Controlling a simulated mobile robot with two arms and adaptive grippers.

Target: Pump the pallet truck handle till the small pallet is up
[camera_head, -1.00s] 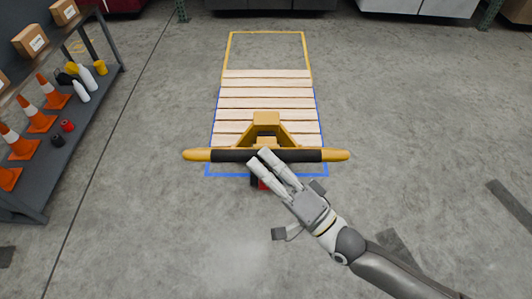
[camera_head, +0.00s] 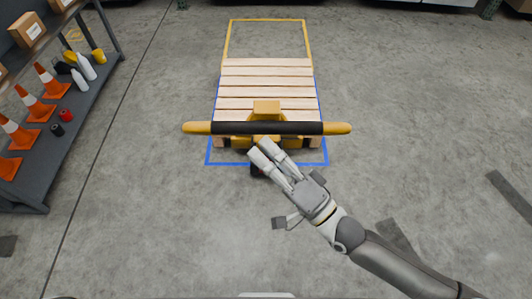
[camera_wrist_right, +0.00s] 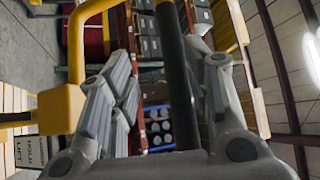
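The pallet truck handle (camera_head: 310,128) is a crossbar with a black grip and yellow ends, in front of the yellow truck body (camera_head: 266,108). The small wooden pallet (camera_head: 266,76) lies behind it, inside a blue floor outline; I cannot tell its height. My right gripper (camera_head: 262,148) has its fingertips just below the bar's near edge in the head view, left of its middle. In the right wrist view, the dark bar (camera_wrist_right: 176,70) runs between the spread fingers, with gaps on both sides. The gripper is open. My left gripper is out of view.
A grey shelf (camera_head: 95,92) on the left holds orange cones, bottles and cardboard boxes. A yellow floor outline (camera_head: 311,40) extends beyond the pallet. The concrete floor around the truck is clear, with dark patches at the right.

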